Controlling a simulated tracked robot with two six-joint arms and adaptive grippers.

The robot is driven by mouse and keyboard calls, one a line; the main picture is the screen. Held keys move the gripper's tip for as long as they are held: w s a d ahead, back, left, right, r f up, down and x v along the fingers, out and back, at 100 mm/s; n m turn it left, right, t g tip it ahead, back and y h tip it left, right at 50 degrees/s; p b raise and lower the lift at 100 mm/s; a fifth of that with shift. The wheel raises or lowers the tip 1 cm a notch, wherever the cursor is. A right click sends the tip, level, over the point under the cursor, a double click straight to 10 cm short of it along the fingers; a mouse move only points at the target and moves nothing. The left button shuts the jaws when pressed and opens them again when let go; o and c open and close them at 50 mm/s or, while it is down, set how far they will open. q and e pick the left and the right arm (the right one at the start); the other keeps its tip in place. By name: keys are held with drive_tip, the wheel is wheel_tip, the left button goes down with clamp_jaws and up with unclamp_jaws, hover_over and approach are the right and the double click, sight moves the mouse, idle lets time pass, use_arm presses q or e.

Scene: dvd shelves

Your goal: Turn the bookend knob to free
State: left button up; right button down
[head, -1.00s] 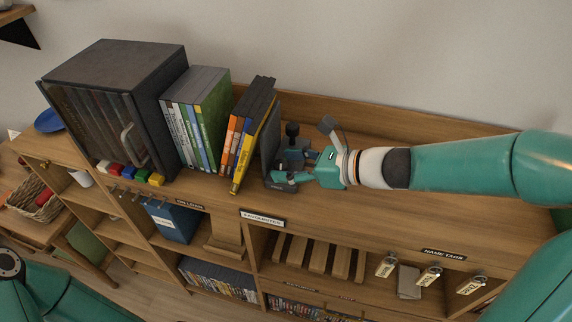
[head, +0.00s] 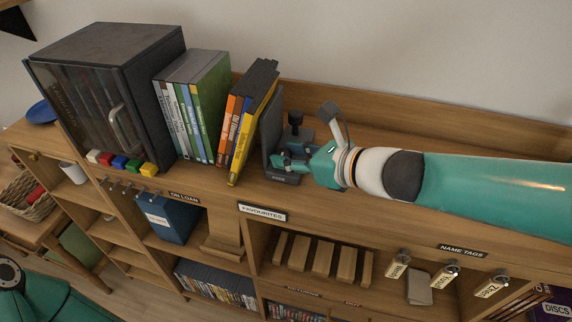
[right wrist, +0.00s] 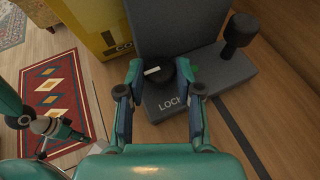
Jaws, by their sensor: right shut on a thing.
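The grey bookend (head: 272,122) stands upright against the leaning cases on the shelf top. Its flat base (right wrist: 224,65) carries a black knob (right wrist: 163,71) with a white pointer mark and the word LOCK in front of it. In the right wrist view the pointer lies roughly sideways, not toward LOCK. My right gripper (right wrist: 165,75) is shut on the knob, one finger at each side. In the head view my right gripper (head: 285,164) hides the knob. What seems to be my left gripper (right wrist: 62,130) shows small in the right wrist view, its fingers unclear.
A black peg (head: 295,119) rises from the bookend base behind my gripper. Leaning cases, with a yellow one (head: 246,140) nearest, stand left of the bookend. A dark cabinet (head: 100,90) is farther left. The shelf top right of the bookend is clear beneath my arm.

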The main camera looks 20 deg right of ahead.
drive_tip(key=shift+d, duration=0.1)
drive_tip(key=c, duration=0.8)
unclamp_jaws()
drive_tip(key=v, duration=1.2)
